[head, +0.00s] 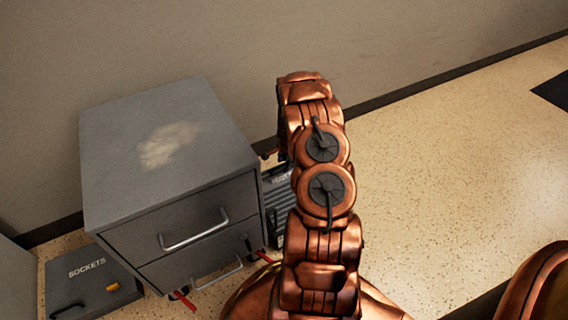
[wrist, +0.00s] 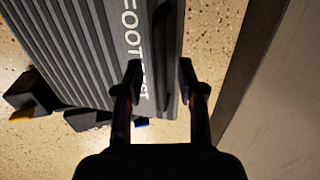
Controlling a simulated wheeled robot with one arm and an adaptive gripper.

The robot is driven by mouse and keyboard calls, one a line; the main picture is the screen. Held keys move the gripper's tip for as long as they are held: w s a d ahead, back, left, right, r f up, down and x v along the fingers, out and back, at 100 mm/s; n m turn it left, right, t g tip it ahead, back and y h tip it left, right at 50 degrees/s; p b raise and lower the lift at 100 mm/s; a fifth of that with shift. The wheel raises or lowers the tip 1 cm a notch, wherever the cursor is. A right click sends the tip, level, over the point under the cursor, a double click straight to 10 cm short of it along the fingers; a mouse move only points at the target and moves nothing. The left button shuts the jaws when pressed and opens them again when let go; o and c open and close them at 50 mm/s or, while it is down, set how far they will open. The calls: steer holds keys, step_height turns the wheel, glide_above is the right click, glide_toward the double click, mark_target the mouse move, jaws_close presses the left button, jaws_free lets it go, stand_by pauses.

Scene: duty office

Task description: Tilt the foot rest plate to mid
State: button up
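The foot rest plate (wrist: 75,45) is grey and ribbed, with white "FOOT" lettering near one edge, and fills the upper left of the wrist view. In the head view, a strip of the foot rest (head: 277,196) shows between the cabinet and my arm; the rest is hidden. My gripper (wrist: 160,72) is open, its two dark fingers apart. One finger overlaps the lettered side of the plate and the other lies just past its right edge, with the dark edge strip between them. I cannot tell whether either finger touches the plate.
A grey two-drawer cabinet (head: 170,150) stands close left of the foot rest. A dark "SOCKETS" box (head: 92,286) lies on the floor at lower left. A wall (head: 400,40) runs behind.

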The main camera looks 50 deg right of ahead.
jaws_close()
stand_by(0.6)
